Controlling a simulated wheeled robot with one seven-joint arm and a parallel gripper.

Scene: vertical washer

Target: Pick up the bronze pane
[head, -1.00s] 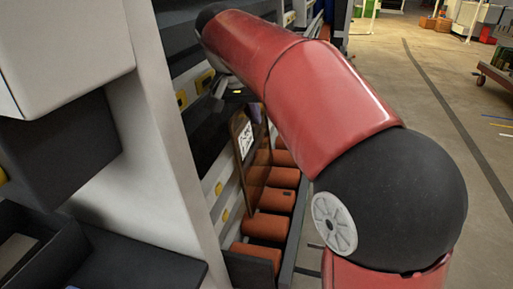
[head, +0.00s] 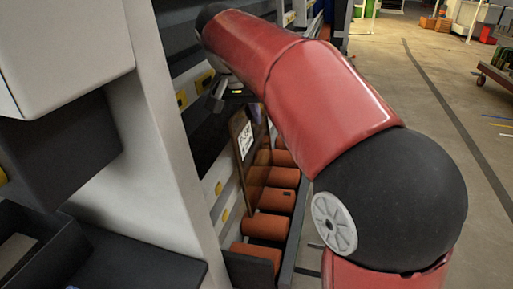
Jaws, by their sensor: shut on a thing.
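The bronze pane (head: 257,165) stands nearly upright, leaning slightly, on the orange rollers at the side of the machine. It bears a white label with dark print. My gripper (head: 240,101) is at the pane's upper edge, shut on it. The fingertips are mostly hidden behind my red arm, as is the right part of the pane.
Several orange rollers (head: 266,227) lie in a row inside a dark grey rail (head: 298,225). A pale machine post (head: 160,150) and a dark shelf (head: 145,268) stand close on the left. Open floor (head: 430,110) lies to the right.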

